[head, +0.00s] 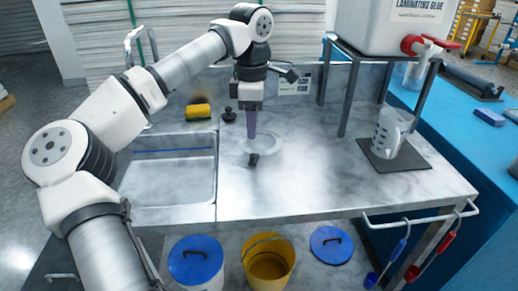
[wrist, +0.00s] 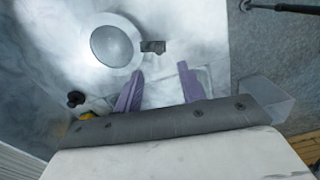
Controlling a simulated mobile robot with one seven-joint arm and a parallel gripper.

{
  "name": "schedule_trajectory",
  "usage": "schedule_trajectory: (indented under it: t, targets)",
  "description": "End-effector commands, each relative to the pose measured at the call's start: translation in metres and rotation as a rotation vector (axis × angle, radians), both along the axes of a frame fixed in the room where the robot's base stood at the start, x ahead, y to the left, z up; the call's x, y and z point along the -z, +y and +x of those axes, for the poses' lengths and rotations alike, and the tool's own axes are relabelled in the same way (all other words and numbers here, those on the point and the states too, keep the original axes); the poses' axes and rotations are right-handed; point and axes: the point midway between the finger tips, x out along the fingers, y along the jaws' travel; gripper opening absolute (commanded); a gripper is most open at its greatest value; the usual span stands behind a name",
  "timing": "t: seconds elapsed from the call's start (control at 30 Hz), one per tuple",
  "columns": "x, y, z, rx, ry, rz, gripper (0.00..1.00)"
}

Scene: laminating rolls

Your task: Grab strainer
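The strainer (head: 270,146) lies on the grey counter right of the sink, a pale round bowl with a wide rim and a short black handle (head: 254,159) pointing toward the front. In the wrist view the strainer (wrist: 112,44) is at upper left, with its black handle (wrist: 152,46) to the right of the rim. My gripper (wrist: 160,69) is open, its two purple fingers apart and empty, with the handle just beyond the fingertips. In the head view my gripper (head: 252,136) points down above the strainer and hides part of it. The exact height above the counter is unclear.
The sink (head: 175,170) is at left. A yellow sponge (head: 198,111) and a black knob-like object (head: 228,116) are behind. A measuring jug (head: 388,135) stands on a dark mat (head: 412,163) at right, beside a metal stand (head: 350,95). The counter's front middle is clear.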

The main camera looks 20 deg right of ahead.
Motion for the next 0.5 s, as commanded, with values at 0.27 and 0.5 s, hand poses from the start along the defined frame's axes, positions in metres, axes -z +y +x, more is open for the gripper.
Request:
schedule_trajectory:
  t: [0.27, 0.5]
  targets:
    - [0.036, 0.0, -0.001, 0.001, 0.001, -0.003, 0.4]
    - [0.053, -0.001, 0.0, 0.001, 0.003, -0.003, 0.4]
